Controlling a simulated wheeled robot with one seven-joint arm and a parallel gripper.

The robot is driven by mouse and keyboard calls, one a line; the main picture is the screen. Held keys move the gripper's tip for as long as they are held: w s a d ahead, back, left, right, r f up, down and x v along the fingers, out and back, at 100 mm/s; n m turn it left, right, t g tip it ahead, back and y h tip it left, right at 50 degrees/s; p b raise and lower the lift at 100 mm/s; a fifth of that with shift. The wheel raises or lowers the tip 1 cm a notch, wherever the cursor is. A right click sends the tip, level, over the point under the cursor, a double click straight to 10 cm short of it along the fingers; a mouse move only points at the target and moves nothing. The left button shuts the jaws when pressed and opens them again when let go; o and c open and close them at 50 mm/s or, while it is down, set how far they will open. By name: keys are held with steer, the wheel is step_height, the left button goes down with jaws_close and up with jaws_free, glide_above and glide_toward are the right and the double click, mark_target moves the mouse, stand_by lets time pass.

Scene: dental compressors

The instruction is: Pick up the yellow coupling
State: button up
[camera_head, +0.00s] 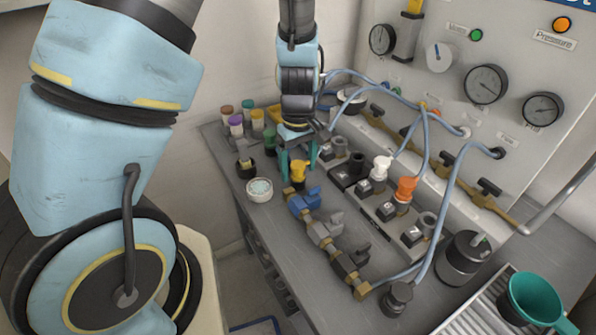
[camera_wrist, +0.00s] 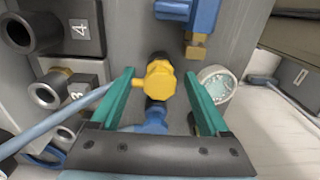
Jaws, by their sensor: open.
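The yellow coupling (camera_head: 299,171) stands upright on the grey bench, just behind the blue valve fitting. In the wrist view the yellow coupling (camera_wrist: 160,80) shows from above, with a dark part at its far side and a blue part at its near side. My gripper (camera_head: 298,160) points down at it. Its two green fingers (camera_wrist: 161,88) are apart, one on each side of the coupling. I cannot tell how far the fingertips are above the bench, and I see no clear contact.
A blue valve (camera_head: 304,201) on a brass pipe run lies close in front. White (camera_head: 380,167) and orange (camera_head: 405,188) couplings sit in a row of numbered blocks to the right. A small white dish (camera_head: 259,190) is at the left. Blue hoses hang from the gauge panel (camera_head: 470,120).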

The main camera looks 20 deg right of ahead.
jaws_close()
stand_by(0.5)
